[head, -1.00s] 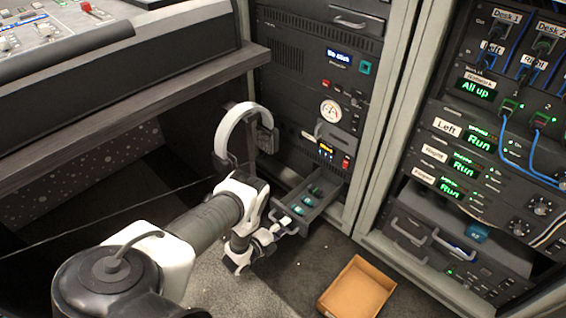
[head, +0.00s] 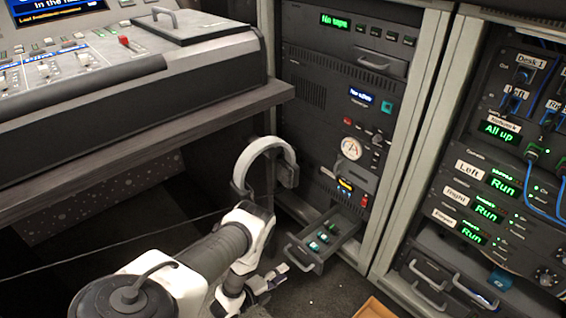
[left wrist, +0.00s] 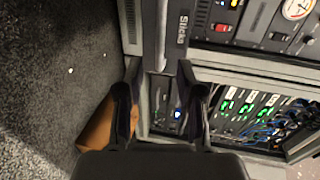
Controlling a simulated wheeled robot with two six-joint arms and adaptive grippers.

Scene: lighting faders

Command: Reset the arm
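My left arm comes in from the lower left in the head view, and its gripper (head: 272,281) is low, close beside the front of an open drawer (head: 345,228). In the left wrist view the two dark fingers of the left gripper (left wrist: 158,80) stand apart with nothing clasped between them. The drawer front, labelled "Sticks" (left wrist: 183,30), and its pale handle (left wrist: 161,38) lie just beyond the fingertips. Several small green-teal items (head: 318,240) lie in the drawer. My right gripper is out of view.
Headphones (head: 262,160) hang left of the equipment rack (head: 335,100). The console desk (head: 130,150) overhangs at the left. A second rack (head: 480,190) with cables stands at the right. A tan box (head: 374,308) sits on the floor at the bottom edge.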

